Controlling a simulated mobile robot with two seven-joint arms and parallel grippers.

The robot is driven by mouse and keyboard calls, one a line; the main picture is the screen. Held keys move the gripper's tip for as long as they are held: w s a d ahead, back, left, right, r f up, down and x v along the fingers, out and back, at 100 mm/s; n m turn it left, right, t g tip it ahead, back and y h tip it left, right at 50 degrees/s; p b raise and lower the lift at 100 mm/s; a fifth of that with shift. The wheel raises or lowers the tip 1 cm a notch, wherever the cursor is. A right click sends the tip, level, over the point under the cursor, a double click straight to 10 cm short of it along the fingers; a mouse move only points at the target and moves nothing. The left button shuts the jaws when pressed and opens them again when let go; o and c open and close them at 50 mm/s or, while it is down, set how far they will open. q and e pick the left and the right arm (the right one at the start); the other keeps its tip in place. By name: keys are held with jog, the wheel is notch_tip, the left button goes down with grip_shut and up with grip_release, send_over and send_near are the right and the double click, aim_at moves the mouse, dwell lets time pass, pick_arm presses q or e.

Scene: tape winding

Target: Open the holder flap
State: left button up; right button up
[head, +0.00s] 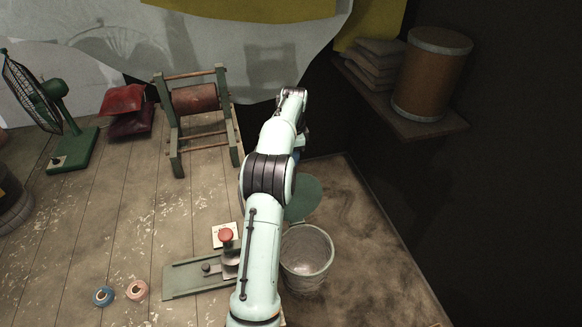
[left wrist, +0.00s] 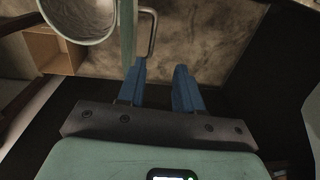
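The holder looks like a round metal bucket (head: 307,262) with its mouth uncovered. A round green flap (head: 303,200) stands up at its far side. In the left wrist view the bucket (left wrist: 78,18) is at the top left, and the flap (left wrist: 128,32) shows edge-on beside it with a bent metal handle (left wrist: 153,32). My left gripper (left wrist: 160,68) has two blue fingers spread apart with nothing between them. The handle's lower end is close to the left finger's tip; I cannot tell whether they touch. In the head view my arm partly hides the gripper. My right gripper is not in view.
A green tape stand (head: 195,280) and a red button box (head: 226,235) lie left of my arm. A wooden reel frame (head: 177,125) stands behind. A shelf (head: 400,118) holds a drum at right.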

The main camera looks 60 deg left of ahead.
pick_arm(q)
jog(key=r, duration=0.3)
jog(key=shift+d+r, duration=0.2)
jog(key=shift+r, duration=0.1)
jog(key=shift+w, duration=0.1)
dwell(0.3)
